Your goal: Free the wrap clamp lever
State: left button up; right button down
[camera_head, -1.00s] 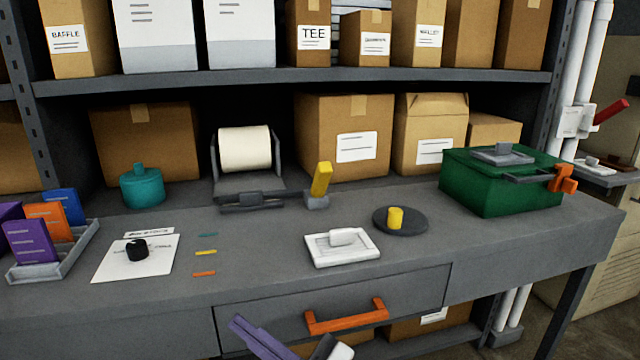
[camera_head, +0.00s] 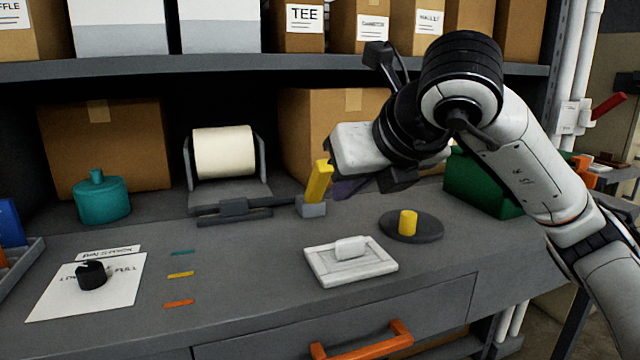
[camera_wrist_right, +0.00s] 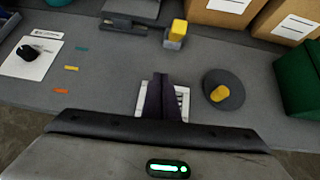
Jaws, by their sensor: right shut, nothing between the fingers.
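A yellow lever (camera_head: 319,181) stands tilted on a small grey block (camera_head: 311,207), right of the white wrap roll (camera_head: 224,152) in its grey holder. A dark clamp bar (camera_head: 234,210) lies across the holder's front. The lever also shows in the right wrist view (camera_wrist_right: 178,28). My right gripper (camera_head: 350,188) is beside the lever's right in the head view, its purple fingers partly hidden by its white body. In the right wrist view its fingers (camera_wrist_right: 163,90) are together and empty, in front of the white panel; the lever lies beyond them. My left gripper is not in view.
A white panel with a rocker (camera_head: 351,260) and a dark disc with a yellow knob (camera_head: 409,227) are on the bench nearby. A teal canister (camera_head: 102,196) stands left. A green box (camera_head: 484,186) is partly behind my right arm. A shelf (camera_head: 110,68) spans above.

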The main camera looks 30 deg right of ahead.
aim_at(317, 187)
jog(key=shift+s+d+r+m+h, duration=0.1)
jog(key=shift+d+r+m+h, duration=0.2)
jog(key=shift+d+r+h, duration=0.25)
jog(key=shift+f, duration=0.1)
jog(key=x, duration=1)
jog(key=shift+a, duration=0.1)
jog(key=shift+y, duration=0.25)
jog(key=shift+w+d+r+p, duration=0.15)
jog(key=shift+w+r, duration=0.5)
jog(key=shift+w, duration=0.2)
jog(key=shift+w+d+r+p, duration=0.15)
jog(key=shift+w+d+r, duration=0.05)
jog(key=shift+w+r, duration=0.55)
jog(key=shift+f, duration=0.1)
